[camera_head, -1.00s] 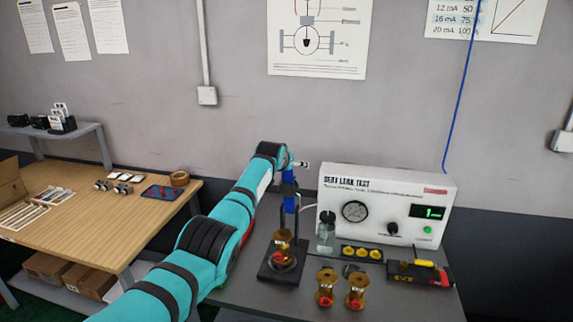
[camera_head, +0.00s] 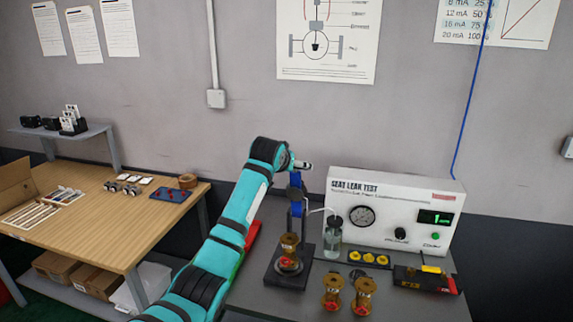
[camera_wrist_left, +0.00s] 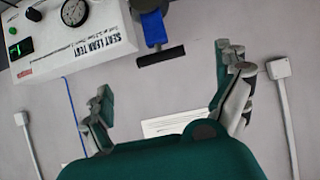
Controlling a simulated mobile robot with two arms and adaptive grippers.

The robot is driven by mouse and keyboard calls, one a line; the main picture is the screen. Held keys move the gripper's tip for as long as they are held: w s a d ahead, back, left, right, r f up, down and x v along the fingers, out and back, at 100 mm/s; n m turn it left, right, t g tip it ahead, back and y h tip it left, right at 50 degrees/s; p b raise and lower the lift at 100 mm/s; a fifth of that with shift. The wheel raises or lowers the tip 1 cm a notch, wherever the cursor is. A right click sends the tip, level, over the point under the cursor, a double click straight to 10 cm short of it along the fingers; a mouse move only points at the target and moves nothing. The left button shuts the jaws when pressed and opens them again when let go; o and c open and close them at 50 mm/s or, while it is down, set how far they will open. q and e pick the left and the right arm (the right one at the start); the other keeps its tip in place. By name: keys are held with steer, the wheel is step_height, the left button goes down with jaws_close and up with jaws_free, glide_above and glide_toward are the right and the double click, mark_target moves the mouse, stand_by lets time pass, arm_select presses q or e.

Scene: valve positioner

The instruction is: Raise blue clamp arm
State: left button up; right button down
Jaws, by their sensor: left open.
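The blue clamp arm (camera_head: 297,207) stands upright on the black clamp stand (camera_head: 288,276), behind a brass valve body (camera_head: 289,252) seated on that stand. In the left wrist view the blue clamp part (camera_wrist_left: 153,28) ends in a black bar handle (camera_wrist_left: 161,55). My left gripper (camera_wrist_left: 166,95) is open and empty. In the wrist view the handle lies beyond the fingertips, nearer the right finger, apart from both fingers. In the head view my left arm reaches up beside the clamp from the left, and its wrist hides part of the clamp's top. My right gripper is not in view.
The white seat leak tester (camera_head: 395,213) stands right of the clamp, with a clear bottle (camera_head: 333,236) between. Two brass valves (camera_head: 363,297), a tray of yellow caps (camera_head: 369,259) and a black-and-red tool (camera_head: 425,279) share the grey bench. A wooden table (camera_head: 100,215) stands left.

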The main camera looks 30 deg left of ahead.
arm_select(q)
steer(key=shift+v, duration=1.15)
